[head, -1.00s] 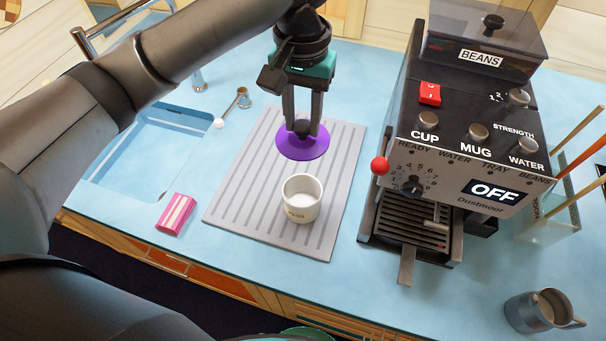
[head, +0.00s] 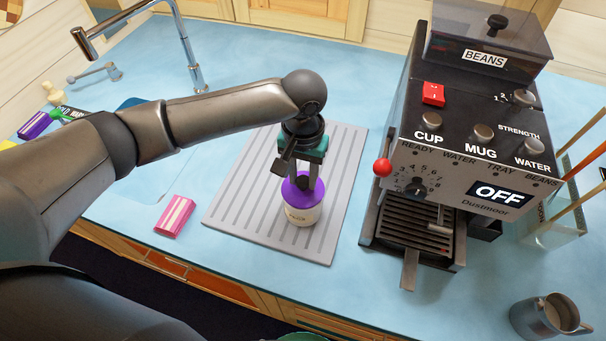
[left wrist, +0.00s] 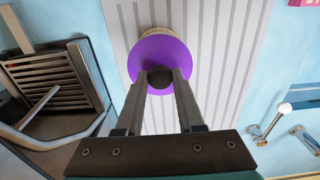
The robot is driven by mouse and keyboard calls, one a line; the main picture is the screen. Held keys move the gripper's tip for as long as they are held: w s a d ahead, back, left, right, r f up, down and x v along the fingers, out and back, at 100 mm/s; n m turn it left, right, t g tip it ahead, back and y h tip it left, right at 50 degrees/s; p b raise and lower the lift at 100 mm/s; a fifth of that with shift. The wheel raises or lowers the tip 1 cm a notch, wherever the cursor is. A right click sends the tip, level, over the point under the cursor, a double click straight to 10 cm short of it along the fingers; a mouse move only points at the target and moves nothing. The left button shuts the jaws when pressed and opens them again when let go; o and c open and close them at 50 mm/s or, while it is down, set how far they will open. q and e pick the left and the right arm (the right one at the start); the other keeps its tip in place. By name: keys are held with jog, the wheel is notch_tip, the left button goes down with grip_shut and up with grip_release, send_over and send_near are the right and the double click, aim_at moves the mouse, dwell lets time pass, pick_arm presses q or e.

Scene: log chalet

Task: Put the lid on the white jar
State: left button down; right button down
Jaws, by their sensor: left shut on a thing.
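The white jar (head: 301,214) stands upright on the grey ribbed drainboard. The purple lid (head: 290,193) is at the jar's mouth and covers most or all of it in the head view. My left gripper (head: 303,184) is shut on the lid's black knob, which also shows in the left wrist view (left wrist: 160,79) between the fingers. In that view the purple lid (left wrist: 151,50) hides the jar except for a tan edge (left wrist: 150,33) beyond it. I cannot tell whether the lid is fully seated. My right gripper is not in view.
The black coffee machine (head: 440,160) stands right of the drainboard (head: 235,213). A pink striped block (head: 175,216) lies to its left. A metal pitcher (head: 545,317) is at the lower right. The tap (head: 185,50) rises at the back left.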

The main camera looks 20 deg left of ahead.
aim_at(303, 181)
pick_arm(q)
jog(key=shift+f, duration=0.25)
jog(key=shift+f, duration=0.25)
jog(key=c, duration=0.5)
grip_release()
jog(key=shift+r, duration=0.4)
notch_tip(303, 181, up, 12)
jog(key=shift+r+p, duration=0.2)
jog(key=shift+p, duration=0.15)
